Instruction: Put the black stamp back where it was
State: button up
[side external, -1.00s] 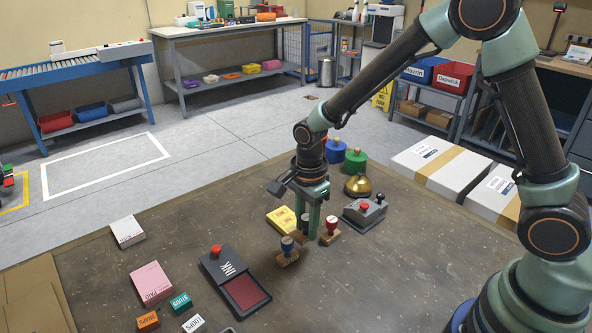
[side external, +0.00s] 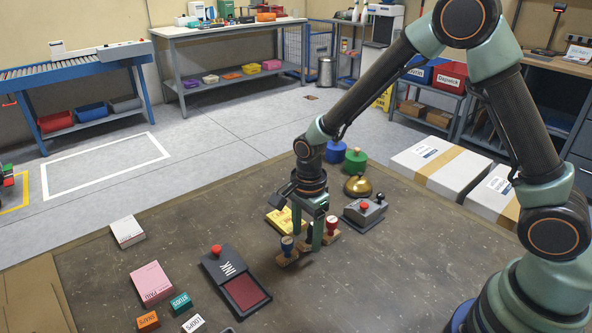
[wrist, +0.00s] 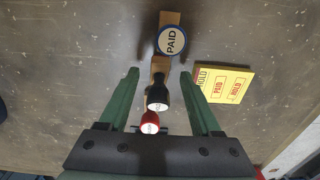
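The black stamp (wrist: 158,92) stands between the spread green fingers of my gripper (wrist: 158,90) in the wrist view. The gripper is open, with clear gaps at both sides of the stamp's handle. In the side view my gripper (side external: 307,240) is low over the table and its fingers mostly hide the black stamp. A blue stamp with a PAID top (wrist: 171,41) stands on one side of it, also seen in the side view (side external: 287,244). A red stamp (wrist: 150,122) stands on the other side, also in the side view (side external: 332,225).
A yellow pad (wrist: 224,84) lies close beside the stamps. A black ink pad box (side external: 222,267) lies left, a grey device with a red knob (side external: 364,212) and a brass bell (side external: 357,186) lie right and behind. Small boxes, including a pink one (side external: 151,282), stand left.

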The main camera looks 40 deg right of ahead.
aim_at(307, 242)
notch_tip(307, 242, up, 13)
jog(key=s+d+r+n+t, duration=0.5)
jog(key=s+d+r+n, duration=0.3)
jog(key=n, duration=1)
jog(key=shift+s+d+r, duration=0.4)
jog(key=shift+s+r, duration=0.1)
jog(key=shift+s, duration=0.95)
jog(key=shift+o, duration=0.5)
